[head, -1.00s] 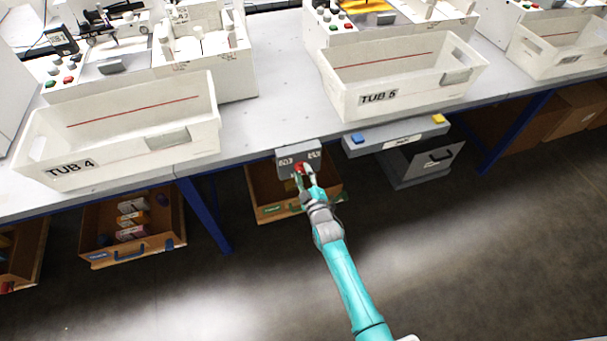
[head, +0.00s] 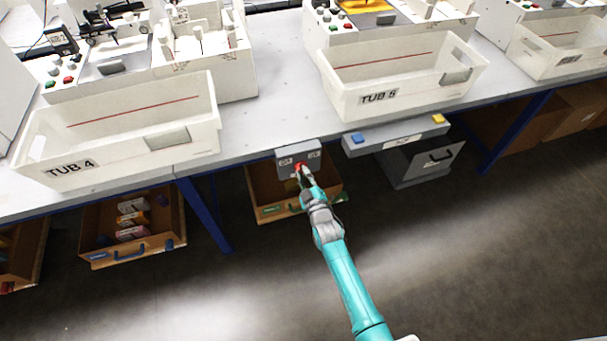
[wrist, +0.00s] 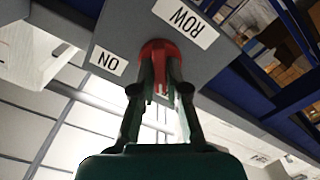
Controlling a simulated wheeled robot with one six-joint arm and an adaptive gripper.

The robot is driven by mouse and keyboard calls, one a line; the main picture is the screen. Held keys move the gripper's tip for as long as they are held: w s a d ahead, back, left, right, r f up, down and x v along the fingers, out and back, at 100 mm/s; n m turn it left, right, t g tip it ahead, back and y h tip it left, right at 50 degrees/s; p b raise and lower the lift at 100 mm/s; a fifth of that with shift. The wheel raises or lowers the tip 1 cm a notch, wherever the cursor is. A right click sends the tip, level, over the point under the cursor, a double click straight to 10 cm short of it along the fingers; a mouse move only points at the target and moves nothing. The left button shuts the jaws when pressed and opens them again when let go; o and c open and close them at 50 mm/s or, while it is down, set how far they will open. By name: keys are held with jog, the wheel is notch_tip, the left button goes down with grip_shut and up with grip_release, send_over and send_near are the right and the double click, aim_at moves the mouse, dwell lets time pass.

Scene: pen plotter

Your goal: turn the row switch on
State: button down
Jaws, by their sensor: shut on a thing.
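The row switch is a red knob (wrist: 158,48) on a grey box (head: 286,158) fixed at the front edge of the bench, between TUB 4 and TUB 5. In the wrist view the box carries a white ROW label (wrist: 185,22) and a white ON label (wrist: 108,61), both upside down. My gripper (wrist: 160,75) is shut on the red knob, with one finger on each side of it. In the head view my gripper (head: 304,176) covers part of the knob, and the knob's exact angle is hard to tell.
TUB 4 (head: 125,165) and TUB 5 (head: 420,95) stand on the bench. An open wooden drawer (head: 270,213) is below the switch box. A grey panel with blue and yellow buttons (head: 395,137) is to the right. The floor in front is clear.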

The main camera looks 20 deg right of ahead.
jog(key=shift+d+m, duration=0.15)
jog(key=shift+m, duration=7.85)
jog(key=c, duration=1.2)
grip_release()
jog(key=s, duration=1.2)
